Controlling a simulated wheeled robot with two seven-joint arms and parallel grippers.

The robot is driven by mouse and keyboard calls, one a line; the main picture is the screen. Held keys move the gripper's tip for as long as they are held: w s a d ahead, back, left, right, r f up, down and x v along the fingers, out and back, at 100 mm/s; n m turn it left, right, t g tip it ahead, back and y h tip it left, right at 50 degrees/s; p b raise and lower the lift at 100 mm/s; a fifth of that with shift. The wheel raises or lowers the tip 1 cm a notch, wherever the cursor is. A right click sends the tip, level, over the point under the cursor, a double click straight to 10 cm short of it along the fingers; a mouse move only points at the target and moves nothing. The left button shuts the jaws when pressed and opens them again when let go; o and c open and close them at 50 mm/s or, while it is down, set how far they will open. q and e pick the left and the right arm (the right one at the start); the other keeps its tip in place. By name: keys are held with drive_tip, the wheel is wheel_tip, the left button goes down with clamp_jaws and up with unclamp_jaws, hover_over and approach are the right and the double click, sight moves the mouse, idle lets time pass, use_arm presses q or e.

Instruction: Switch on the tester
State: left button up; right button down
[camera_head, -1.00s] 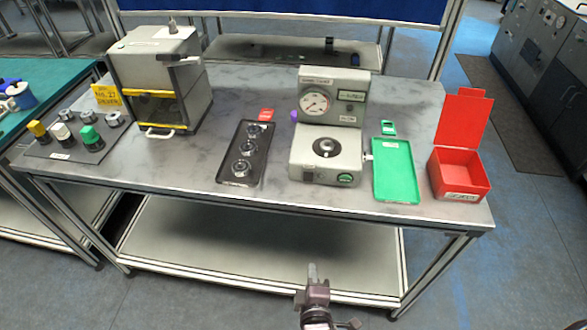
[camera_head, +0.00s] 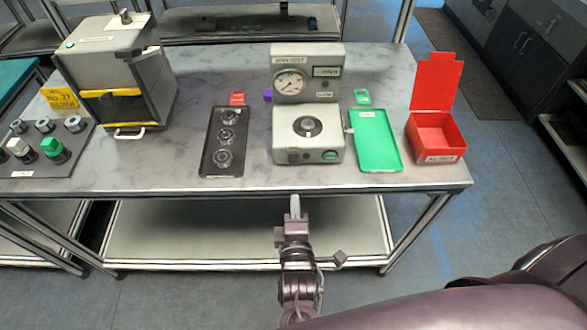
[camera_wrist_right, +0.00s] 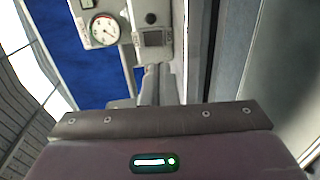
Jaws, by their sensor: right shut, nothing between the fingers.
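The tester (camera_head: 308,118) is a grey machine on the table, with a round dial gauge (camera_head: 290,82) on its upright back part. Its lower front box has a dark round seat on top, a green button (camera_head: 330,155) at the front right and a dark switch-like part (camera_head: 293,157) to the left of it. My right gripper (camera_head: 295,205) is shut and empty, in front of the table edge and below the tester's front, apart from it. In the right wrist view the tester's gauge (camera_wrist_right: 104,30) shows sideways at the top. My left gripper is not in view.
A black tray (camera_head: 207,168) with several metal rings lies left of the tester. A green tray (camera_head: 377,152) and an open red bin (camera_head: 437,152) stand right of it. A grey cabinet (camera_head: 100,65) and a board with coloured knobs are at the left. The table edge lies between gripper and tester.

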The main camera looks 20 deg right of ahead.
sight(294, 162)
drive_tip(key=p+x, duration=0.2)
drive_tip(key=x, duration=0.9)
drive_tip(key=shift+w+d+f+t+b, duration=0.1)
drive_tip(key=shift+w+f+t+b, duration=0.25)
drive_tip(key=shift+b, duration=0.25)
drive_tip(key=shift+s+r, duration=0.15)
drive_tip(key=shift+r, duration=0.15)
